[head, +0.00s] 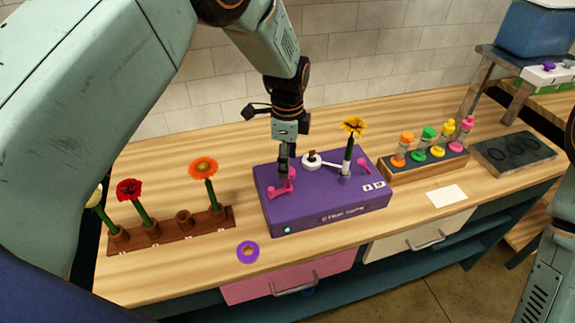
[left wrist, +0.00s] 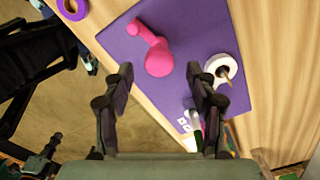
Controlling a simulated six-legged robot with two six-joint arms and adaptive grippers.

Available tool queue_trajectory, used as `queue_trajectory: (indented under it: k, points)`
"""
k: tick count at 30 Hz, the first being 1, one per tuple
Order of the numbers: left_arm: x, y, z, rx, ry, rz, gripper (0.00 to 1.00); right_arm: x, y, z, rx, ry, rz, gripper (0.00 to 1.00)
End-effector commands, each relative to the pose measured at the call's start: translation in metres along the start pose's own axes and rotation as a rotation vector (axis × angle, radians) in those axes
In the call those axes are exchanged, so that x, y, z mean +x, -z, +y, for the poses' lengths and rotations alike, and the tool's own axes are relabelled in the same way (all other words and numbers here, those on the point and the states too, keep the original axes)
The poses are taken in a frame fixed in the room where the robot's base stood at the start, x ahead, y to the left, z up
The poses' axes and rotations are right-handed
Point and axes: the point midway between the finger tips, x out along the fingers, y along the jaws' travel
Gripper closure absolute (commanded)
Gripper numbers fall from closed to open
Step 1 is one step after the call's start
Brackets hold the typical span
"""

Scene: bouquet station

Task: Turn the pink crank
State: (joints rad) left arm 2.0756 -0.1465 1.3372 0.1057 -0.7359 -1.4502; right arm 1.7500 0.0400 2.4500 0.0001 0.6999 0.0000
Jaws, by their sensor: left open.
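The pink crank (head: 281,190) stands on top of the purple box (head: 330,211), near its left end. In the left wrist view the crank (left wrist: 158,60) shows a round hub and an arm with a knob, pointing up and left. My left gripper (head: 285,165) is directly over the crank in the head view, fingers pointing down. In the left wrist view my left gripper (left wrist: 159,72) is open, with the hub between and beyond its fingertips. I cannot tell whether the fingers touch the crank. My right gripper is out of view.
A wooden flower rack (head: 165,234) is at left, a purple ring (head: 248,252) in front. A bottle rack (head: 425,165) stands right of the box.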

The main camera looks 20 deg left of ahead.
Motion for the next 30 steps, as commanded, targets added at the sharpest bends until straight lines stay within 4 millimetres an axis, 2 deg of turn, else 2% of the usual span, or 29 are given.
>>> queue_trajectory:
  k: [1, 6, 12, 18, 30]
  points:
    - [-0.012, 0.0, -0.001, 0.0, 0.005, 0.0, 0.42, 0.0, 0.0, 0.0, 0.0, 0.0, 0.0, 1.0]
    - [-0.048, 0.0, -0.001, 0.0, 0.005, 0.0, 0.42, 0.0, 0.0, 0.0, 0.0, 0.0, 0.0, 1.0]
    - [-0.08, 0.0, -0.001, 0.0, 0.003, 0.0, 0.42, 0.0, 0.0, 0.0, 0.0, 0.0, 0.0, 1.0]
    - [-0.093, 0.0, 0.0, 0.0, 0.001, 0.0, 0.42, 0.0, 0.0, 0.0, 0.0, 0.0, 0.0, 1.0]
    - [-0.094, 0.0, 0.0, 0.0, 0.001, 0.0, 0.42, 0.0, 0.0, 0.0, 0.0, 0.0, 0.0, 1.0]
